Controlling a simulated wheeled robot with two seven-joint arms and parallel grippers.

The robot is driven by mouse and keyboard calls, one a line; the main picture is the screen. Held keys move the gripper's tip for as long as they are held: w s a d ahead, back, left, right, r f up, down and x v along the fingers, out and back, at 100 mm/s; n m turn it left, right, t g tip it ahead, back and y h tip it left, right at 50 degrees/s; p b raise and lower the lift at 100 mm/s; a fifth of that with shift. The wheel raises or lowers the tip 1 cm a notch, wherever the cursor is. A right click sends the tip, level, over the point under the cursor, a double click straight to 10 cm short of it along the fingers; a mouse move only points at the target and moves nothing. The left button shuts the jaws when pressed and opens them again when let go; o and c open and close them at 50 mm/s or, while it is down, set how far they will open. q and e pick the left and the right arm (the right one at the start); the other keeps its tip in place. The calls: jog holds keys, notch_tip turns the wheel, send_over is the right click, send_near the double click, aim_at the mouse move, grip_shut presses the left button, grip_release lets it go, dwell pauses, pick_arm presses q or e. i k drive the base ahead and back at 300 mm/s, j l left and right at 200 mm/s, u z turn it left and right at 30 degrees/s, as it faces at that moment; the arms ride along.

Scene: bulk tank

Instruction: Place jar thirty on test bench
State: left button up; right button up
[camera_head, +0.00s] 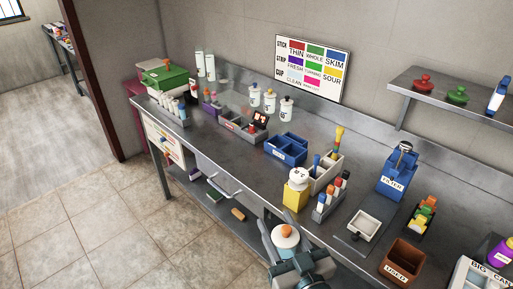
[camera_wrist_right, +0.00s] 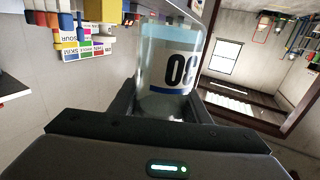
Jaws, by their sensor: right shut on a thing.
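My right gripper (camera_head: 286,247) is at the bottom centre of the head view, in front of the bench's front edge. It is shut on a clear and white jar (camera_head: 285,237) with an orange knob on its lid. In the right wrist view the jar (camera_wrist_right: 168,72) stands between the fingers, its label showing a large, turned "30" with a dark blue band. The metal test bench (camera_head: 228,158) runs diagonally across the head view. The held jar looks apart from the bench top; its exact height is unclear. My left gripper is not in view.
A yellow block (camera_head: 295,196) with a white jar (camera_head: 299,176), a rack of bottles (camera_head: 328,206) and a white tray (camera_head: 363,226) stand near the front edge. Brown USED bin (camera_head: 401,262) is at right. Several white jars stand along the wall. Bare bench lies left of the yellow block.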

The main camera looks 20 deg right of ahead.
aim_at(261, 175)
jog(key=i+j+z, duration=0.75)
jog(key=j, duration=0.15)
jog(key=i+j+z, duration=0.1)
jog(key=j+z, duration=0.2)
jog(key=j, duration=0.1)
